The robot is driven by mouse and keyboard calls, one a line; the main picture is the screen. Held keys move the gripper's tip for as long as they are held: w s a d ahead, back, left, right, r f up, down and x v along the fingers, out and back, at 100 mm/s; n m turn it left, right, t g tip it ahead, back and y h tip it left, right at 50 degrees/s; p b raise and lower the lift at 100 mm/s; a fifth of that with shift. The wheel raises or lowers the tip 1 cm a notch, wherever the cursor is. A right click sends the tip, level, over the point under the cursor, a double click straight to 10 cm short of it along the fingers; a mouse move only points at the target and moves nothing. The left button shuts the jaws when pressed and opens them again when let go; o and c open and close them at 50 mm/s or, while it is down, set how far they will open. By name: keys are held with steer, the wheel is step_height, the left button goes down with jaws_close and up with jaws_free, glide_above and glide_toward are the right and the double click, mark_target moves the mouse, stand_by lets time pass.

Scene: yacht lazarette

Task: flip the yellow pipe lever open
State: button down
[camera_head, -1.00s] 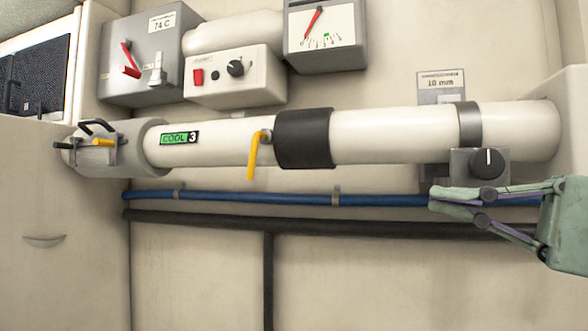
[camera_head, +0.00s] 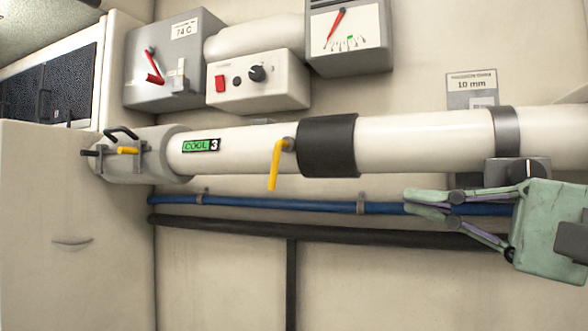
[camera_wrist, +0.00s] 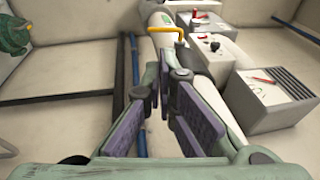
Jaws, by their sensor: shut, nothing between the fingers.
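The yellow pipe lever (camera_head: 276,166) hangs downward, slightly tilted, from a pivot on the white pipe (camera_head: 425,138), left of a black sleeve. It also shows in the wrist view (camera_wrist: 167,30), beyond my fingertips. My gripper (camera_head: 408,201) is to the right of the lever and a little lower, in front of the blue line. Its fingers point left toward the lever, with a clear gap between. In the wrist view my gripper (camera_wrist: 166,74) is shut and empty, its tips close together.
A second, smaller yellow handle (camera_head: 128,151) sits on the pipe's grey left end. Above the pipe are a switch box (camera_head: 258,82) and a gauge (camera_head: 347,35). A blue line (camera_head: 300,205) and a black hose (camera_head: 225,225) run below. A grey knob block (camera_head: 515,170) sits behind my gripper.

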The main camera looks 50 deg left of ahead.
steer(key=p+x, duration=0.5)
steer(key=x, duration=1.3)
